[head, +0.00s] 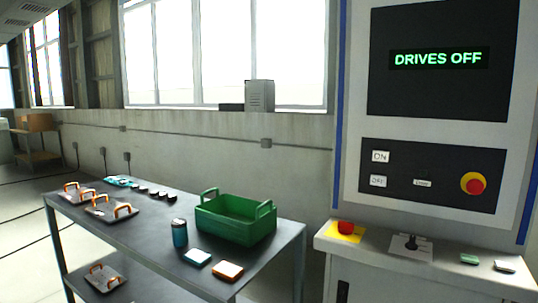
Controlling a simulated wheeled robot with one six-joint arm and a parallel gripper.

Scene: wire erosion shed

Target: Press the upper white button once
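The upper white button (380,156) is a small white rectangle marked "ON" on the dark control panel (440,205) of the tall white cabinet at right. Just below it is a second white button (378,181), which seems to read "OFF". Right of that is a smaller white label or button (422,183), its text too small to read. A red emergency stop on a yellow disc (473,184) sits at the panel's right. The screen (438,60) above reads "DRIVES OFF" in green. My gripper is not in view.
A ledge (372,255) below the panel carries a red mushroom knob on yellow (345,228), a black joystick (411,242) and small items at right. A grey table (150,238) at left holds a green crate (236,222), a blue can (180,233) and handled plates.

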